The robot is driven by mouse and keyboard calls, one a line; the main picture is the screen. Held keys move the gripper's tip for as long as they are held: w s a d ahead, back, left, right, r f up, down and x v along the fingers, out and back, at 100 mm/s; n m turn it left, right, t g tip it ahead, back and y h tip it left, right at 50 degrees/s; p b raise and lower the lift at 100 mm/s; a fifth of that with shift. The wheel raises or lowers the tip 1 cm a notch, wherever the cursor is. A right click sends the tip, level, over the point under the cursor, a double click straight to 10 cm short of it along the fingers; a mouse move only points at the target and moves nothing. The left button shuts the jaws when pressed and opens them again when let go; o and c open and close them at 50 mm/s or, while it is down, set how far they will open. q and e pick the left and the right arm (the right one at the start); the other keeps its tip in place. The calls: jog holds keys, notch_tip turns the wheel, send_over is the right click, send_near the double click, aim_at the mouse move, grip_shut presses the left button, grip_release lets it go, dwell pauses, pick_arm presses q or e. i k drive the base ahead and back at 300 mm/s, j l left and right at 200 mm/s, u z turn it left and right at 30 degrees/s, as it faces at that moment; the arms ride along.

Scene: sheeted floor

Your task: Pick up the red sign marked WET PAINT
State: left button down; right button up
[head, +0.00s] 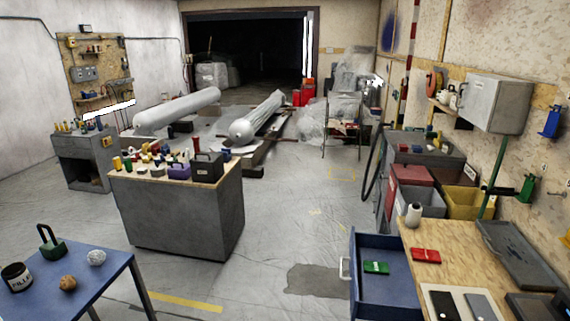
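A small flat red piece with pale marks (425,255) lies on the wooden top of the workbench (438,237) at the right. It looks like a sign, but its lettering is too small to read. A similar green piece (376,267) lies in the pulled-out blue drawer (385,300) just left of the bench top. Neither of my grippers is in the head view.
The middle floor is clear.

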aim_at(422, 255)
jog(key=j+z, duration=0.75)
jog(key=z, duration=0.8)
jog(key=i+j+z, duration=0.3)
jog(key=z, duration=0.15)
jog(key=i+j+z, duration=0.25)
jog(key=j+z, duration=0.25)
jog(key=i+j+z, duration=0.1)
jog(key=j, duration=0.25)
jog(key=i+j+z, duration=0.1)
jog(key=j, duration=0.25)
jog(key=i+j+z, duration=0.1)
jog(key=j, duration=0.25)
jog(key=i+j, duration=0.1)
jog(key=j, duration=0.45)
jog(key=i+j, duration=0.15)
jog(key=j, duration=0.4)
jog(key=i+j+z, duration=0.1)
jog(key=j, duration=0.4)
jog(key=i+j, duration=0.1)
jog(key=j, duration=0.45)
